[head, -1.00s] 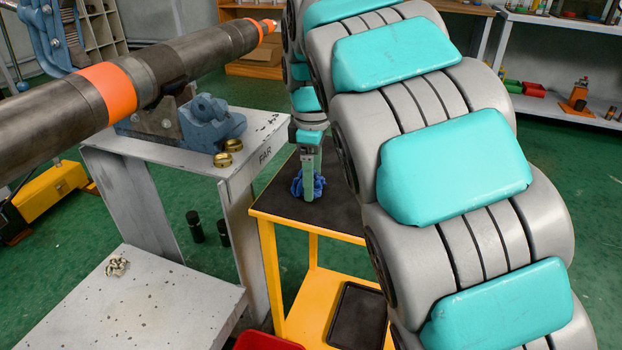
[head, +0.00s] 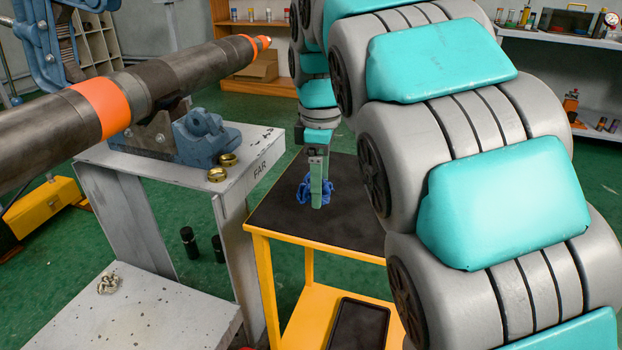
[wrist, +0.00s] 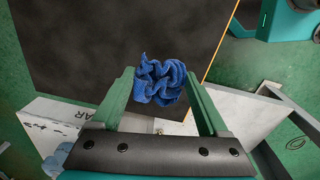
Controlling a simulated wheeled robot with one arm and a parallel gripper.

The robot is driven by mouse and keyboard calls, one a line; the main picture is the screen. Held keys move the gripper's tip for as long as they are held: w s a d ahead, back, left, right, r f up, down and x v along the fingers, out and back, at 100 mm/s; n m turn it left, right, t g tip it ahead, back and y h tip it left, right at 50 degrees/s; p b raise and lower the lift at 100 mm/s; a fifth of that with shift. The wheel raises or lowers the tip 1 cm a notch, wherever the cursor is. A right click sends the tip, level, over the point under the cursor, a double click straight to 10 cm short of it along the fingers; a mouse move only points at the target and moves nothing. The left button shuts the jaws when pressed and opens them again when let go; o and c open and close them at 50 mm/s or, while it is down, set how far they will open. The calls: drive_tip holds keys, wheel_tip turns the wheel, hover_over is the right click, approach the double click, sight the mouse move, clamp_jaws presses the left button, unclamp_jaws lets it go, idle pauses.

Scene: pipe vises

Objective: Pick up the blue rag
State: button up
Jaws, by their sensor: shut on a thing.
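The blue rag (head: 326,192) is a crumpled bundle at the black top of the yellow cart (head: 262,216). In the wrist view the rag (wrist: 160,80) sits between the tips of the two green fingers. My gripper (head: 317,200) points down over the cart top and is shut on the rag; it also shows in the wrist view (wrist: 158,85). The finger hides part of the rag in the head view. I cannot tell whether the rag touches the cart top or hangs just above it.
A grey stand marked FAR (head: 240,187) with a blue vise (head: 205,135) and brass rings (head: 217,174) is left of the cart. A long dark pipe (head: 150,90) crosses above it. A black tray (head: 357,326) lies on the cart's lower shelf. The cart top around the rag is clear.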

drive_tip(key=s+d, duration=0.2)
drive_tip(key=s, duration=0.1)
drive_tip(key=s+d, duration=0.3)
drive_tip(key=s+d+r+b, duration=0.1)
drive_tip(key=s+d, duration=0.2)
drive_tip(key=shift+s+d+r, duration=0.1)
drive_tip(key=shift+s+d, duration=0.1)
drive_tip(key=shift+s, duration=0.05)
drive_tip(key=o, duration=0.8)
drive_tip(key=c, duration=0.7)
